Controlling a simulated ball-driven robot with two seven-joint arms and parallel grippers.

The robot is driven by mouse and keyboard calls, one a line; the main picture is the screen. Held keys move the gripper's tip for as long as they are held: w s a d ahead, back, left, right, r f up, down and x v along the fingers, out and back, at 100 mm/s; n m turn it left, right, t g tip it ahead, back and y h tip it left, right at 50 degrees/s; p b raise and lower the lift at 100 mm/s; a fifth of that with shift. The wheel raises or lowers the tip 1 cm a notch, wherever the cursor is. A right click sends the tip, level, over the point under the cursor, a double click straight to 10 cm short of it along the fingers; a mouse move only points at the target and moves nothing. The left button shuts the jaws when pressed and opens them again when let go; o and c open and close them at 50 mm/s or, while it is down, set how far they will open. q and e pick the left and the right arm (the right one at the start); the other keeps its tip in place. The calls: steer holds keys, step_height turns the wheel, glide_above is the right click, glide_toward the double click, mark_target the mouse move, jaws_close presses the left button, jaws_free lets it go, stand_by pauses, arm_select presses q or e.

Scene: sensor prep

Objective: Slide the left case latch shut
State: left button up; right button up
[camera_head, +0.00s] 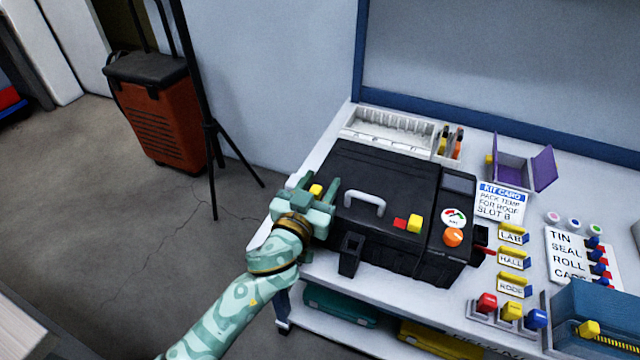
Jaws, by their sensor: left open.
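The black case (385,176) lies on the white bench, with a pale grey handle (364,201) on its lid. A small yellow latch piece (316,190) shows at the case's left end, between the fingers of my left gripper (317,184). The gripper is open around it; I cannot tell whether a finger touches it. The gripper hides the area around this latch, so its position is unclear. The other latch, a yellow block (416,223) beside a red patch (400,223), sits right of the handle. My right gripper is not in view.
An orange knob (453,237) and a dial (454,217) are at the case's right end. A black open holder (350,254) stands in front. A white compartment tray (388,130) is behind. A kit card (501,201) and a purple box (515,174) are at the right.

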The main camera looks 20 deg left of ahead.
arm_select(q)
steer(key=shift+w, duration=0.1)
jaws_close()
steer(key=shift+d, duration=1.3)
jaws_free()
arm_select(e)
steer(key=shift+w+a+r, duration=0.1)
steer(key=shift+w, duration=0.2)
arm_select(q)
steer(key=shift+d, duration=0.1)
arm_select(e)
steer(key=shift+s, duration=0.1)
